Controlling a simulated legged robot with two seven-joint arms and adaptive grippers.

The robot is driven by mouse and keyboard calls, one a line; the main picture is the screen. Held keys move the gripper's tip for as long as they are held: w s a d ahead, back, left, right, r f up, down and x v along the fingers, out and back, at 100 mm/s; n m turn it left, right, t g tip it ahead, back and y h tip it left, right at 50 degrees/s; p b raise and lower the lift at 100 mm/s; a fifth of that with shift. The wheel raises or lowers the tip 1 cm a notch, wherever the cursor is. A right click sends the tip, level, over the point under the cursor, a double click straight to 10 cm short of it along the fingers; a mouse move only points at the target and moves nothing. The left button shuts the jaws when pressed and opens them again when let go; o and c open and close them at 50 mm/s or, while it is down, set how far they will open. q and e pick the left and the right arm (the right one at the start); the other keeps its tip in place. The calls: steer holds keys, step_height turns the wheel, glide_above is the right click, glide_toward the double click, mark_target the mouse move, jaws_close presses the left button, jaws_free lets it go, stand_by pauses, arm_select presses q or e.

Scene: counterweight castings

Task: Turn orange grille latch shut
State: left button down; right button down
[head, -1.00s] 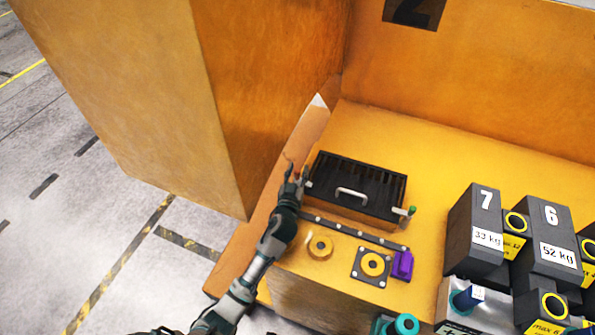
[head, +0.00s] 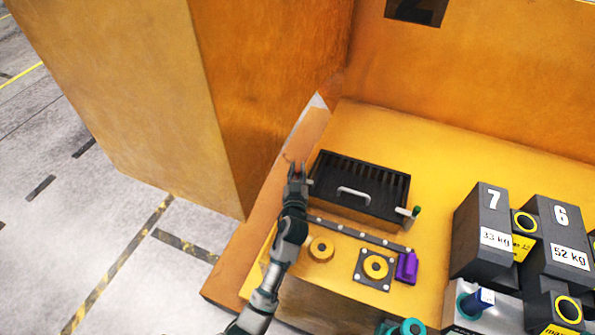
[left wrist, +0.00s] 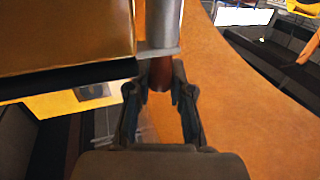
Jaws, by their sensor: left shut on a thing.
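The black grille (head: 360,180) with a pale handle (head: 353,195) lies on the orange-yellow surface. My left gripper (head: 296,170) is at the grille's left end. In the left wrist view, my left gripper (left wrist: 161,92) is shut on a reddish-brown latch knob (left wrist: 160,74), which sits below a grey cylinder (left wrist: 163,25). I take this knob for the orange latch; in the head view the fingers largely hide it. A green-tipped latch (head: 415,211) shows at the grille's right end. My right gripper is not in view.
A tall orange block (head: 150,100) stands close left of my arm. Numbered weights (head: 482,220) stand at right.

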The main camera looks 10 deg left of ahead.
arm_select(q)
steer(key=c, duration=1)
jaws_free()
steer(key=shift+d, duration=0.1)
steer(key=s, duration=0.4)
steer(key=s+d, duration=0.1)
steer(key=s, duration=0.7)
steer(key=shift+d, duration=0.35)
